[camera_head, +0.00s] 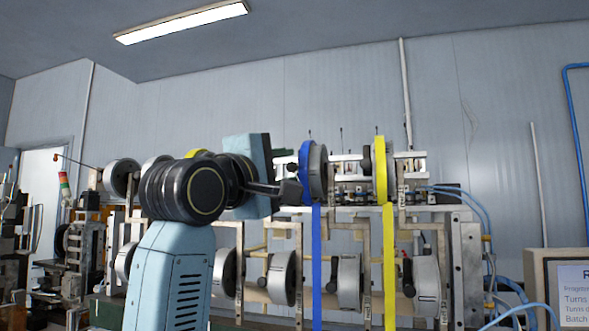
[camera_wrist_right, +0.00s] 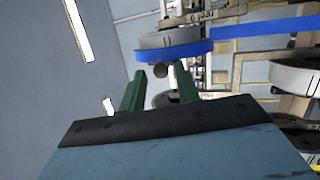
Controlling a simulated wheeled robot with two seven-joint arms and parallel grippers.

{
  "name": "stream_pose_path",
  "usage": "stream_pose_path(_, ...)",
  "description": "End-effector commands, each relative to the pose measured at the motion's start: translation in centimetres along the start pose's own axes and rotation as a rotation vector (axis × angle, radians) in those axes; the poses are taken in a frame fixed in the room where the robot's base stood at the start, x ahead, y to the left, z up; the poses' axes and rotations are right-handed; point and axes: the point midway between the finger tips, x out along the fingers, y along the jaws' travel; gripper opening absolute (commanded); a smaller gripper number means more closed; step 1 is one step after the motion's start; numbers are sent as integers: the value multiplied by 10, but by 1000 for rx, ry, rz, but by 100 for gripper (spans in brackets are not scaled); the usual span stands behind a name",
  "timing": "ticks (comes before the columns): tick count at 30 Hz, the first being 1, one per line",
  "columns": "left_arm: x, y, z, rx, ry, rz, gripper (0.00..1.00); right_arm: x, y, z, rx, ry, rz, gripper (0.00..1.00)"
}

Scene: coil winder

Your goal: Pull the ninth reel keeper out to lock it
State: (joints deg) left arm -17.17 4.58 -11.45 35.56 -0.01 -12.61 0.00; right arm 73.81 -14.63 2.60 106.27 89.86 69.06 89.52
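My right gripper (camera_head: 287,170) is at the upper row of reels, just left of the reel with blue tape (camera_head: 317,172). In the right wrist view its two green fingers (camera_wrist_right: 159,80) are apart, with a gap between them. A dark round knob (camera_wrist_right: 160,70), which looks like a reel keeper, shows between the fingertips, in front of the blue-taped reel (camera_wrist_right: 170,43). I cannot tell whether the fingers touch it. Numbering of the keepers is not readable, and whether this one is pulled out cannot be seen. My left gripper is not in view.
A yellow-taped reel (camera_head: 380,168) stands to the right in the upper row. A lower row of grey reels (camera_head: 349,280) hangs below. Blue and yellow tapes run down between them. A screen panel (camera_head: 568,290) stands at the lower right. My right arm hides some upper-left reels.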

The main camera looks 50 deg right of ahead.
Motion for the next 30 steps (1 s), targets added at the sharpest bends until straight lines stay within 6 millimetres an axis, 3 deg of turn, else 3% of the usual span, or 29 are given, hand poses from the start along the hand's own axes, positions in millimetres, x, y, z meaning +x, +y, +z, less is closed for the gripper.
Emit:
stream_pose_path(14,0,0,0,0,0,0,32,-1,0,-1,0,1,-1,32)
stream_pose_path(30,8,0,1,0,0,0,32,-42,10,-2,0,3,-2,32)
